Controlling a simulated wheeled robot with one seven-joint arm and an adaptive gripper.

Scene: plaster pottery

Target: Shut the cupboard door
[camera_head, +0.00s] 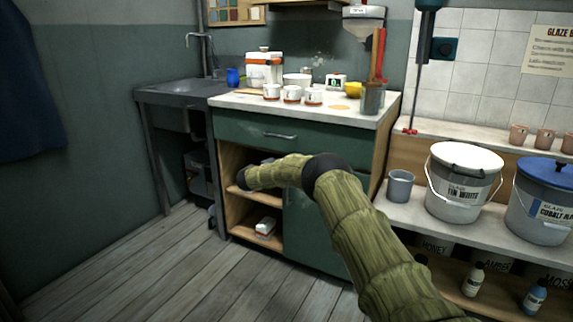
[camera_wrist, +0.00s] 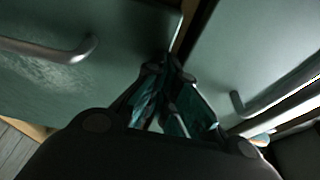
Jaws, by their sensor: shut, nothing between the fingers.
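The cupboard (camera_head: 240,127) is a green unit with a wooden frame and a drawer above. In the head view its left side stands open, with wooden shelves inside. A green door panel (camera_head: 308,235) shows on the right side, partly behind my arm. My arm crosses the cupboard front, hiding part of it. In the wrist view my gripper (camera_wrist: 167,68) is shut and empty, its tips close to the gap between two green panels. The left panel (camera_wrist: 125,35) has a metal handle; the right panel (camera_wrist: 245,45) also has one. I cannot tell whether the tips touch.
The countertop (camera_head: 240,103) holds cups, a white machine and a tool pot (camera_head: 371,98). A sink (camera_head: 180,88) stands left. Glaze buckets (camera_head: 463,185) stand on the right bench. The floor in front at left is clear.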

